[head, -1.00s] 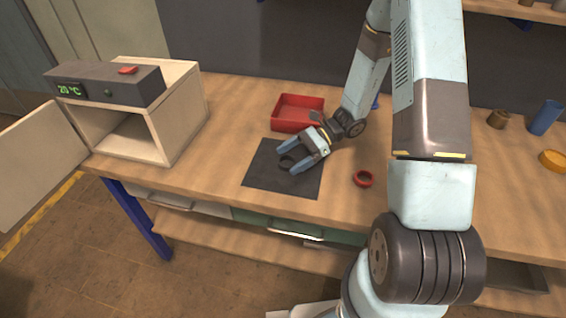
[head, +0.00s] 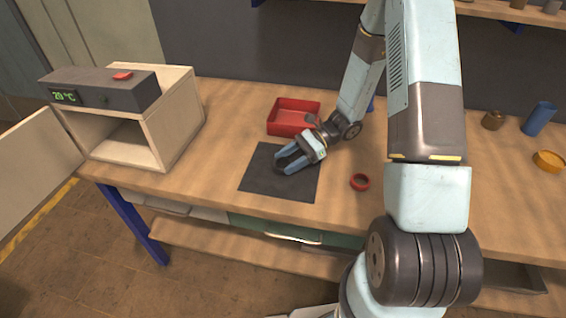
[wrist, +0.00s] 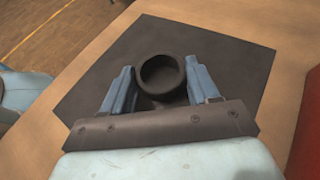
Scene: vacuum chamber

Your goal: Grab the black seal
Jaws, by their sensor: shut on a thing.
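The black seal (wrist: 160,75) is a dark ring between the two blue fingers of my gripper (wrist: 160,88) in the wrist view. The fingers are shut on it from both sides. In the head view my gripper (head: 283,164) is low over the dark square mat (head: 262,188) on the bench, and the seal is hard to make out there against the mat. I cannot tell whether the seal still touches the mat.
A red tray (head: 292,117) stands behind the mat. A red ring (head: 360,182) lies to its right. An open box with a temperature display (head: 124,143) is at the left. A blue cup (head: 539,119), brown cup (head: 493,121) and orange dish (head: 549,161) are at the far right.

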